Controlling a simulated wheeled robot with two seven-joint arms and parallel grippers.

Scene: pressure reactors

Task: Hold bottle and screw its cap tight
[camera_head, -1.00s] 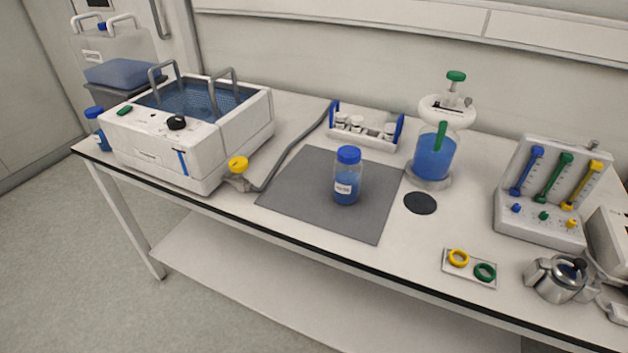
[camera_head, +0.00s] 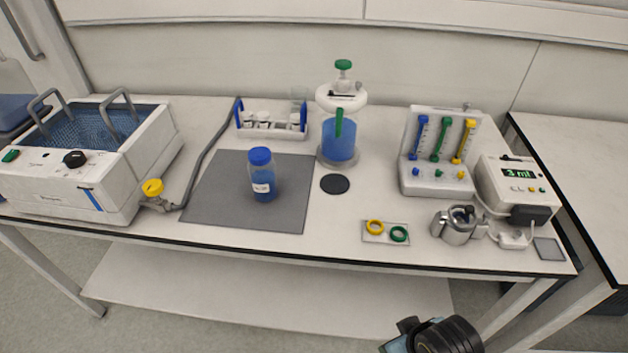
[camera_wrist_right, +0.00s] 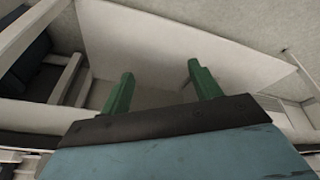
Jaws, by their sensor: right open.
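The bottle (camera_head: 263,182) stands upright on the grey mat in the head view. It is clear with blue liquid and a white label. Its blue cap (camera_head: 260,156) sits on its top; I cannot tell how tight it is. My right gripper shows in the right wrist view with two green fingers (camera_wrist_right: 158,90) spread apart and nothing between them. In the head view a dark part of my right arm (camera_head: 445,336) shows at the bottom edge, below the table front and far from the bottle. My left gripper is not in view.
The grey mat (camera_head: 215,205) has free room around the bottle. A water bath (camera_head: 105,185) with a yellow knob stands left. Behind are a vial rack (camera_head: 270,132) and a reactor vessel (camera_head: 339,140). A flowmeter panel (camera_head: 436,188), rings plate (camera_head: 385,241) and metal vessel (camera_head: 458,228) stand right.

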